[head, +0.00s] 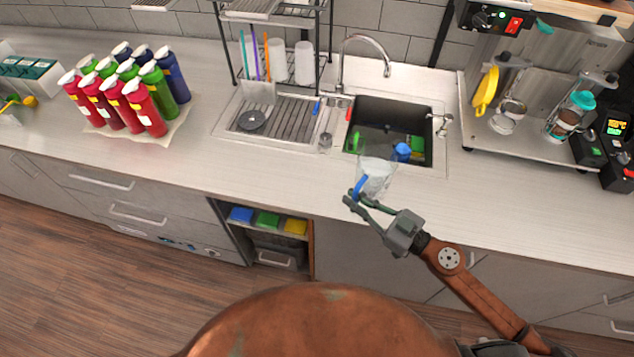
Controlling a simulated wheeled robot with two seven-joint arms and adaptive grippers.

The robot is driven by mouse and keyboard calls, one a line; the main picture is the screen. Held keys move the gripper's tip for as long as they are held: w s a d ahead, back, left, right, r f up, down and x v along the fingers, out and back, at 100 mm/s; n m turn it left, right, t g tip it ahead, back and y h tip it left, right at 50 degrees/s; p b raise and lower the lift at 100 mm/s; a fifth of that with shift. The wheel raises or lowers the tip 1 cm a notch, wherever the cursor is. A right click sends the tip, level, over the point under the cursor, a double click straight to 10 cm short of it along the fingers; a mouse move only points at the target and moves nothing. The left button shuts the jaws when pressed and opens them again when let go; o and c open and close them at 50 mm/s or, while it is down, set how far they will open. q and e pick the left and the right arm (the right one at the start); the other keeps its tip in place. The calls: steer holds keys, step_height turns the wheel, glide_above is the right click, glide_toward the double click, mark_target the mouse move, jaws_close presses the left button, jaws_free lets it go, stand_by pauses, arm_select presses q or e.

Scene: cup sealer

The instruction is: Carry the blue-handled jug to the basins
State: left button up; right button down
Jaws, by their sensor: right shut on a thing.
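A clear jug (376,178) with a blue handle (360,186) is at the front edge of the counter, just in front of the sink. My right gripper (358,197) is shut on the jug at its blue handle. I cannot tell whether the jug's base touches the counter. The dark sink basin (376,107) lies right behind the jug and holds a blue item (401,152) and green items. A ribbed drainer (290,122) with a dark round strainer adjoins it on the left. My left gripper is not in view.
A faucet (365,42) arches behind the basin. A wire rack (275,40) with cups stands behind the drainer. Several coloured bottles (135,100) stand on the left. An espresso machine (540,90) stands on the right. The counter (250,170) in front of the drainer is clear.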

steer(key=shift+s+a+n+g+y, duration=0.1)
steer(key=shift+s+n+g+y, duration=0.05)
steer(key=shift+n+g+y, duration=0.2)
steer(key=shift+w+a+f, duration=0.2)
steer(key=shift+w, duration=0.05)
steer(key=w+a+f+b, duration=0.2)
steer(key=w+f, duration=0.1)
steer(key=f, duration=0.1)
steer(key=w+a+f+b, duration=0.1)
steer(key=w+a+f, duration=0.2)
steer(key=w+f, duration=0.1)
steer(key=w+a+f+b, duration=0.2)
steer(key=w+f, duration=0.1)
steer(key=f, duration=0.1)
steer(key=shift+w+a+f+b, duration=0.35)
steer(key=shift+w+f, duration=0.05)
steer(key=shift+r, duration=0.1)
steer(key=shift+f, duration=0.2)
steer(key=c, duration=2)
jaws_free()
steer(key=shift+f, duration=0.1)
